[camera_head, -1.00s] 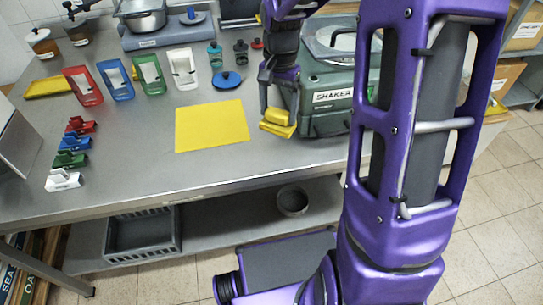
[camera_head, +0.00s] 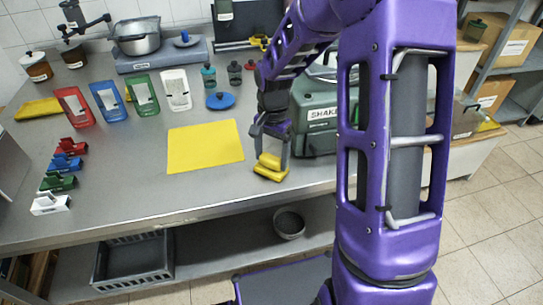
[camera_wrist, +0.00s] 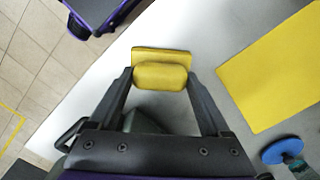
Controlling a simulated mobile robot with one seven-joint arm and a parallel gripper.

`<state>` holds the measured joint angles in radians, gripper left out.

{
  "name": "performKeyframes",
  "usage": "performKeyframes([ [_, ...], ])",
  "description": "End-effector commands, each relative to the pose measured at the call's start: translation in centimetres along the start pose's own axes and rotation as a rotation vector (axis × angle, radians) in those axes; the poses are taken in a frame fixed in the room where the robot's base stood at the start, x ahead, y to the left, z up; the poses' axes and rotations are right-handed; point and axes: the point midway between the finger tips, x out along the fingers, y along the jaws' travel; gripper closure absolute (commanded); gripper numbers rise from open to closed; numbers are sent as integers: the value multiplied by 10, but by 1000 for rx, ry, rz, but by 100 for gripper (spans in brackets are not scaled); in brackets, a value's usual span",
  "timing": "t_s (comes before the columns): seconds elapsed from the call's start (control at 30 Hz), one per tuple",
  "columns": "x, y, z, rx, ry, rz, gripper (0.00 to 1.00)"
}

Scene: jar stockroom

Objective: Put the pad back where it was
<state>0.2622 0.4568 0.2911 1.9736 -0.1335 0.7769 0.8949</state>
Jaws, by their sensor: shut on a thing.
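A small yellow pad (camera_head: 270,166) with a raised grip is held between the fingers of my gripper (camera_head: 271,152). In the wrist view the pad (camera_wrist: 162,70) sits between both fingertips of my gripper (camera_wrist: 160,78), its flat plate beyond the rounded grip. In the head view it is at the table's front part, right of a flat yellow sheet (camera_head: 205,146) and apart from it. The sheet also shows at the right of the wrist view (camera_wrist: 275,72). I cannot tell whether the pad touches the table.
A green shaker machine (camera_head: 315,118) stands right behind my gripper. A blue lid (camera_head: 221,101) lies behind the sheet. Red, blue, green and white holders (camera_head: 175,90) stand at the back, with smaller coloured blocks (camera_head: 58,182) at left. The table (camera_head: 130,185) is bare in front of the sheet.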

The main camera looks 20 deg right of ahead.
Motion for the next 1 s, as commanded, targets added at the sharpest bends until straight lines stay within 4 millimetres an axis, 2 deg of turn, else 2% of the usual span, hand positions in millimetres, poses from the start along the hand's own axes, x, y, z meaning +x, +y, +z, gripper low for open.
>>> performKeyframes([
  [0.2,4,0,0,0,0,0,71],
  [0.23,3,0,0,0,0,0,13],
  [0.3,2,0,0,0,0,0,1],
  [0.53,2,0,0,0,0,0,0],
  [0.67,-6,0,0,0,2,-1,0],
  [0.77,-22,-1,-1,0,3,-2,0],
  [1.0,-76,-1,0,0,4,-3,0],
])
